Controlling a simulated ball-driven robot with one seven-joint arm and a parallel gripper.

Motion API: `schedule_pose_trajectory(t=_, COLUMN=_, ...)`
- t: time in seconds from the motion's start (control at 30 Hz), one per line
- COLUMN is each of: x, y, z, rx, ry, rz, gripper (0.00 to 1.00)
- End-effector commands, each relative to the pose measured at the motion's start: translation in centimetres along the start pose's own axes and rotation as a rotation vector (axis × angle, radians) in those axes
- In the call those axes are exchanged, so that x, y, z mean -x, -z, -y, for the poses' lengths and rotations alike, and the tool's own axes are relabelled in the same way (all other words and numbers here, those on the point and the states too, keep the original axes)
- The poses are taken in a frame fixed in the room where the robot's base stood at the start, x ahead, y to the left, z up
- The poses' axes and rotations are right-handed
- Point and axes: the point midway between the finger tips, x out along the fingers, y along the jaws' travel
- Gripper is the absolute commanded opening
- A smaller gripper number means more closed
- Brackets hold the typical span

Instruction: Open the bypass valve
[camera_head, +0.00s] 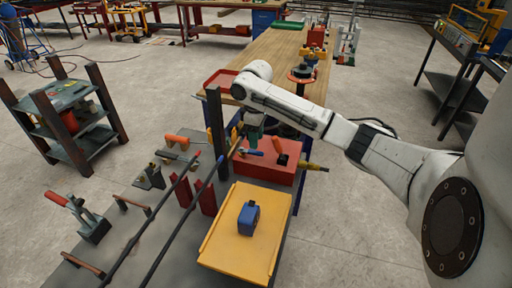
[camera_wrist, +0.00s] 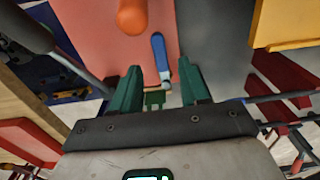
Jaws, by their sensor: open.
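A small blue lever handle (camera_wrist: 158,50), probably the bypass valve's, shows in the wrist view, ending in a pale metal part. In the head view a blue handle (camera_head: 252,153) lies at the left end of a red surface, just below my gripper. My gripper (camera_wrist: 162,84) is open, with its two green fingers on either side of the lever's pale end. I cannot tell whether they touch it. A small green piece (camera_wrist: 155,98) sits between the fingers; the valve body is otherwise hidden.
A red box (camera_head: 285,175) bears an orange-handled part (camera_head: 278,150) close to my gripper. A dark upright post (camera_head: 215,125) stands left of it, with long dark bars running nearby. A yellow tray (camera_head: 225,250) holds a blue block (camera_head: 248,217). A wooden workbench (camera_head: 275,50) extends behind.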

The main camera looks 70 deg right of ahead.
Motion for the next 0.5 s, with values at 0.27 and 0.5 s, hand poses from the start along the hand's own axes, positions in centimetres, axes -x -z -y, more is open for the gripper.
schedule_pose_trajectory(t=0.27, x=-3.8, y=0.0, z=0.0, rx=0.0, ry=0.0, rz=0.002, gripper=0.45)
schedule_pose_trajectory(t=0.5, x=-4.7, y=0.0, z=0.0, rx=0.001, ry=-0.001, rz=0.0, gripper=0.45)
